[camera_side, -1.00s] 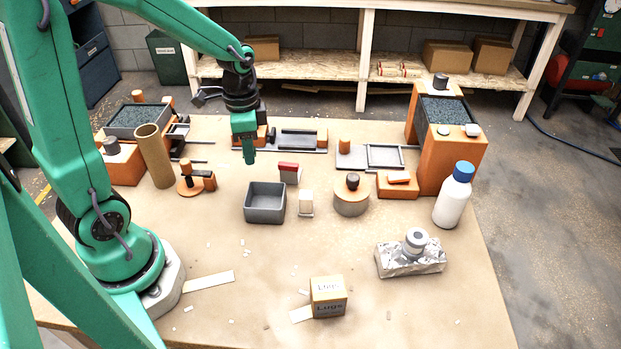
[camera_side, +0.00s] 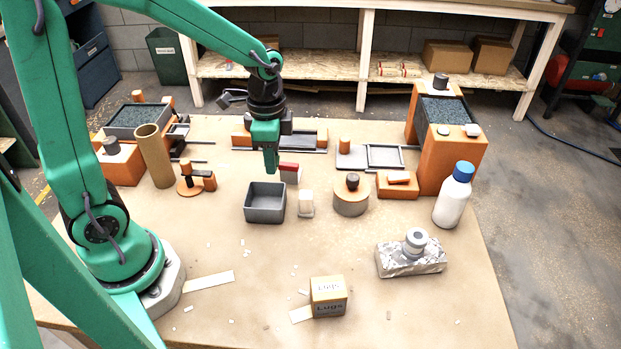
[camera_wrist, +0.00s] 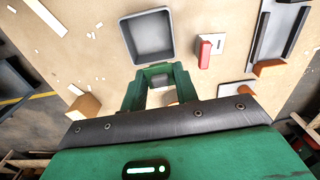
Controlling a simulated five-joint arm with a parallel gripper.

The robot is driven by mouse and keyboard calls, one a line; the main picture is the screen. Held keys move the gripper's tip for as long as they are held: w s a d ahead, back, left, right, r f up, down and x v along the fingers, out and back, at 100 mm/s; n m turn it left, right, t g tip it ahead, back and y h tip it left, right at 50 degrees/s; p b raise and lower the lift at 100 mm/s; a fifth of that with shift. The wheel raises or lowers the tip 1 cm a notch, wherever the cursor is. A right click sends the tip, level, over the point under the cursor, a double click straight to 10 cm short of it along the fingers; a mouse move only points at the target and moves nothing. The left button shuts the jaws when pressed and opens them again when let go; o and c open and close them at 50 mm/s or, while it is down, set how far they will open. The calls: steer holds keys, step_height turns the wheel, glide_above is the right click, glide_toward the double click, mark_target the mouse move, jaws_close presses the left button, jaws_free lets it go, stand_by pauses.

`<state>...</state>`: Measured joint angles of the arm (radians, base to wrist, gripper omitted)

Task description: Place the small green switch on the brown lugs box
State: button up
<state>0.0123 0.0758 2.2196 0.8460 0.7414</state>
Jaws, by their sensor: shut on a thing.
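The brown lugs box (camera_side: 328,303) is a small cardboard cube with dark lettering, standing on the front part of the table, and nothing is on its top. My gripper (camera_side: 271,164) is in the air near the back edge of the grey open bin, well behind and left of the lugs box. In the wrist view my green fingers (camera_wrist: 160,78) are closed in on a small thing. I take this for the small green switch; its outline blends with the green fingers, and I see no other green switch on the table.
The grey bin (camera_side: 265,213) looks empty. A red-topped piece (camera_side: 289,168), a white block (camera_side: 306,205) and a round tan drum (camera_side: 351,199) stand nearby. A foil-like block (camera_side: 410,263) and a white bottle (camera_side: 453,200) are at right. The table around the lugs box is mostly clear.

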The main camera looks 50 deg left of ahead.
steer(key=s+d+r+m, duration=0.15)
steer(key=d+m, duration=0.35)
steer(key=d, duration=0.9)
steer(key=m, duration=0.4)
glide_above(329, 287)
steer(key=shift+f, duration=1.05)
steer(key=shift+f, duration=0.1)
steer(key=shift+f, duration=1.9)
steer(key=shift+f, duration=0.1)
steer(key=o, duration=0.9)
